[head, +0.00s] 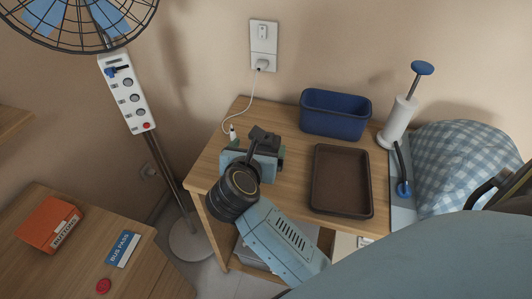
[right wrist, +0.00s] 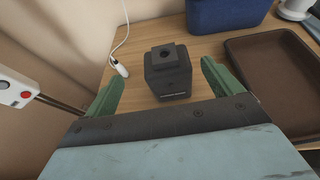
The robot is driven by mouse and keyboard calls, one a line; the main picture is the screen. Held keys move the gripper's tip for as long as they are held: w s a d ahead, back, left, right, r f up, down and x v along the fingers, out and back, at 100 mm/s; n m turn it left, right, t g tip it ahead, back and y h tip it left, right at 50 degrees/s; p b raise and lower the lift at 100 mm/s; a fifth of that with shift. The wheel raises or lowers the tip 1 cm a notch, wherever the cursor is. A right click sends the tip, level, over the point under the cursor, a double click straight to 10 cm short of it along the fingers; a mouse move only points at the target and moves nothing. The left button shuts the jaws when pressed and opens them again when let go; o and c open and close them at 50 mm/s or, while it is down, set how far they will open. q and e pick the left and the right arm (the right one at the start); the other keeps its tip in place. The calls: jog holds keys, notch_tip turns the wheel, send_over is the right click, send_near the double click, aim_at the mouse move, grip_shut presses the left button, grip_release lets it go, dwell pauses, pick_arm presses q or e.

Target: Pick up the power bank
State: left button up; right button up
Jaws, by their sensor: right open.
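A dark, boxy object with a smaller square top and a round hole in it (right wrist: 167,72) stands on the wooden table; it looks like the power bank, though I cannot be sure. In the head view it shows just beyond my right gripper, partly hidden (head: 264,136). My right gripper (head: 258,150) is open and empty above the table's left part. In the right wrist view its green fingers (right wrist: 163,88) are spread wide, one on each side of the dark object, apart from it. My left gripper is not in view.
A white cable plug (right wrist: 119,68) lies left of the dark object. A blue bin (head: 335,116) and a brown tray (head: 363,212) are to the right. A fan pole (head: 172,185) stands left of the table (head: 285,115).

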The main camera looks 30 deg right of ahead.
aim_at(265, 143)
jog(key=x, duration=0.6)
jog(key=shift+s+d+f, duration=0.2)
jog(key=shift+d, duration=0.15)
jog(key=c, duration=1.3)
